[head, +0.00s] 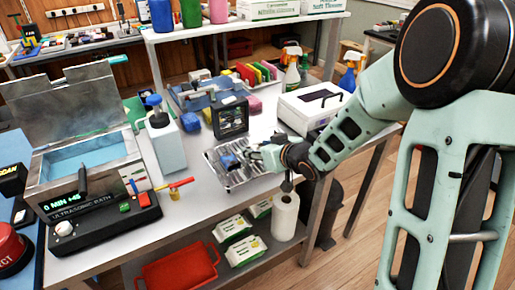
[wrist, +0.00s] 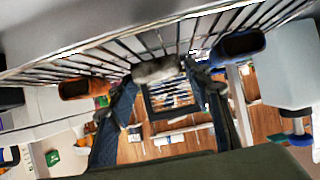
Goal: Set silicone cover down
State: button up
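My gripper (head: 256,156) is low over a silver wire tray (head: 263,173) on the white table. In the wrist view its two dark fingers (wrist: 160,80) are spread apart. A small grey piece (wrist: 157,69) lies between the fingertips at the wire rack (wrist: 120,48); it may be the silicone cover. I cannot tell whether the fingers grip it. An orange piece (wrist: 85,88) is left of the fingers and a blue piece (wrist: 240,46) is right of them. A dark open frame (wrist: 150,100) shows between the fingers. In the head view a blue item (head: 229,161) is at the tray.
The ultrasonic bath (head: 100,212) and a white pump bottle (head: 165,140) stand to the left. A black framed device (head: 231,116) is behind the tray, and a white box (head: 305,108) is behind right. A paper roll (head: 285,216) stands below the table's front edge.

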jog(key=shift+o, duration=0.9)
